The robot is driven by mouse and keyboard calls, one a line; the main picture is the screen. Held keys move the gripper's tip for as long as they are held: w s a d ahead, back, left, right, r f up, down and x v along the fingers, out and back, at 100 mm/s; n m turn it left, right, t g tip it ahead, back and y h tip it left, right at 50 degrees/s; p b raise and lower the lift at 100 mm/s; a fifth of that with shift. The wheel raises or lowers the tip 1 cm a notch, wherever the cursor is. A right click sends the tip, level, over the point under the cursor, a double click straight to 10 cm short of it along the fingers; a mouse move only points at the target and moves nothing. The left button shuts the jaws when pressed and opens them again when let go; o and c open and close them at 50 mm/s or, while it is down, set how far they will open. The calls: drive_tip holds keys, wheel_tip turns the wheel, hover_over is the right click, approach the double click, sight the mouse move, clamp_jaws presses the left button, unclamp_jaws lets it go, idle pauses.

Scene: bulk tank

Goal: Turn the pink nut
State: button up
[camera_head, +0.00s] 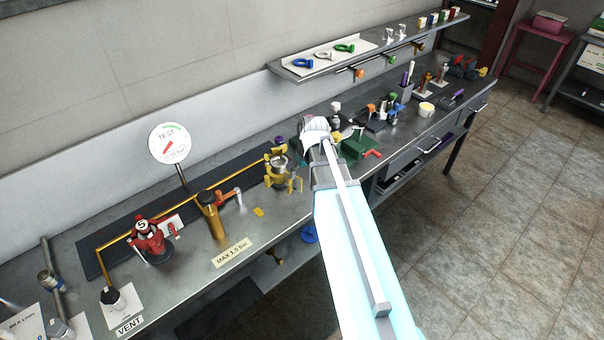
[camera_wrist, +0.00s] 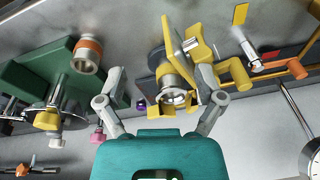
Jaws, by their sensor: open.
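In the wrist view a small pink nut or knob (camera_wrist: 97,134) shows at the lower left, beside my left finger and below the green block. It is small, and its shape is hard to make out. I cannot pick it out in the head view. My gripper (camera_wrist: 160,75) is open, with its fingers spread wide. Between and beyond the fingers is a silver coupling with yellow clamp arms (camera_wrist: 174,88); it also shows on the bench in the head view (camera_head: 279,168). I cannot tell whether the fingers touch it.
A green block (camera_wrist: 35,85) carries fittings on the left. A purple knob (camera_wrist: 141,104) is near the coupling. A yellow pipe and gauge (camera_head: 169,143) stand along the bench, with a red valve (camera_head: 152,238). A shelf (camera_head: 300,72) hangs above.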

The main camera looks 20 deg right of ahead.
drive_tip(key=s+a+m+g+h, duration=0.1)
drive_tip(key=s+a+g, duration=0.1)
drive_tip(key=s+a, duration=0.7)
drive_tip(key=shift+s+a+f, duration=0.15)
drive_tip(key=shift+s+a, duration=0.15)
drive_tip(key=shift+s, duration=0.6)
drive_tip(key=c, duration=0.4)
